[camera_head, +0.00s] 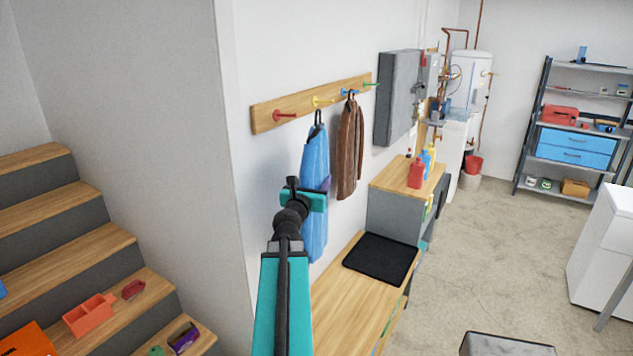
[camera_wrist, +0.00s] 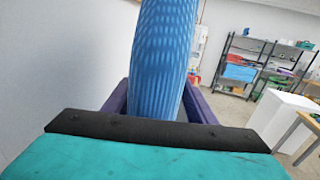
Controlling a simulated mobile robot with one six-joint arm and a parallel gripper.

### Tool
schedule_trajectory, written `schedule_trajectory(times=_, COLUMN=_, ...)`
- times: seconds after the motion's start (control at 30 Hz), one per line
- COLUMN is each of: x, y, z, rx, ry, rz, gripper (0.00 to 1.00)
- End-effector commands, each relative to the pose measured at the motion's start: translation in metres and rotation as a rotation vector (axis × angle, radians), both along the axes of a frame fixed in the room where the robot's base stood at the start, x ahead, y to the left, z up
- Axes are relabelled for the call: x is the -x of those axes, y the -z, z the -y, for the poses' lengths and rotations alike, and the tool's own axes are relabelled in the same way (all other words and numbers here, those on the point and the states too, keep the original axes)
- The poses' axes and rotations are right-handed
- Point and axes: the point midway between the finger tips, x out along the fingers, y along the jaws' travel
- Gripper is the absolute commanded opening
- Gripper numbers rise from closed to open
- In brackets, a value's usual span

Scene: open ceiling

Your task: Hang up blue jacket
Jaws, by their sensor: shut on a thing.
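The blue jacket (camera_head: 314,165) hangs lengthwise below the wooden peg rail (camera_head: 300,103), with a dark hook loop at its top close to the yellow peg (camera_head: 322,101). I cannot tell whether the loop rests on that peg. My gripper (camera_head: 325,186) is at the jacket's middle, its purple fingers shut on the cloth. In the wrist view the blue jacket (camera_wrist: 164,60) rises between the two purple fingers (camera_wrist: 160,102). A brown jacket (camera_head: 349,148) hangs from the blue peg (camera_head: 349,92) just to the right.
A red peg (camera_head: 285,115) and a green peg (camera_head: 371,84) are bare. Below the rail is a wooden bench (camera_head: 345,290) with a black mat (camera_head: 381,258). A cabinet (camera_head: 408,177) with bottles stands beyond it. Stairs (camera_head: 75,240) are at left; open floor (camera_head: 480,260) is at right.

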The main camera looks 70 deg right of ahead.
Motion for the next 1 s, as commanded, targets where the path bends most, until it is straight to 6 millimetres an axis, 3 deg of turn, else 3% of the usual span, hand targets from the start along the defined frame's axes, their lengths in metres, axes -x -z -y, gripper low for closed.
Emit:
schedule_trajectory(times=0.37, x=-0.003, y=0.000, z=0.003, rx=0.002, ry=0.002, rz=-0.001, gripper=0.00)
schedule_trajectory(times=1.0, x=-0.025, y=0.002, z=0.009, rx=0.002, ry=0.003, rz=-0.001, gripper=0.00)
